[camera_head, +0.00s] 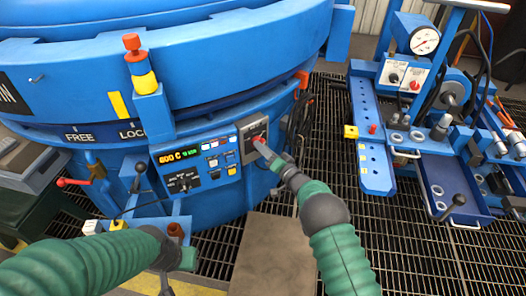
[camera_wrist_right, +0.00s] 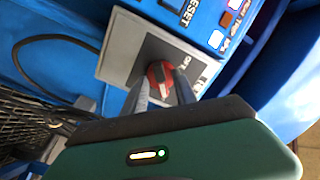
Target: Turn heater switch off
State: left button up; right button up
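The heater switch (camera_wrist_right: 160,78) is a round red knob with a pale bar, on a grey plate (camera_wrist_right: 123,45) with lettering beside it. In the head view the grey switch box (camera_head: 252,128) sits at the right end of the furnace's control panel. My right gripper (camera_wrist_right: 161,86) has its grey fingers on either side of the red knob, very near or touching; I cannot tell if they grip it. In the head view my right gripper (camera_head: 264,149) reaches the box and covers part of it. My left gripper (camera_head: 188,257) is low at the left, its fingers not clear.
The control panel (camera_head: 197,160) has a lit display and several buttons. The blue furnace (camera_head: 230,60) curves above it. A red-tipped lever (camera_head: 75,182) stands out at left. A blue gauge bench (camera_head: 374,130) stands at right, over grating. A brown plate (camera_head: 270,258) lies below.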

jog(key=shift+d, duration=0.25)
jog(key=shift+a, duration=0.35)
grip_shut()
pick_arm(q)
jog(key=shift+d+r, duration=0.1)
pick_arm(e)
jog(key=shift+d, duration=0.15)
jog(key=shift+n, duration=0.3)
pick_arm(q)
jog(key=b+x, duration=0.3)
jog(key=shift+s, duration=0.4)
pick_arm(e)
jog(key=n, duration=1.9)
jog(key=shift+s+f, duration=0.1)
jog(key=shift+f, duration=0.2)
jog(key=shift+n, duration=0.3)
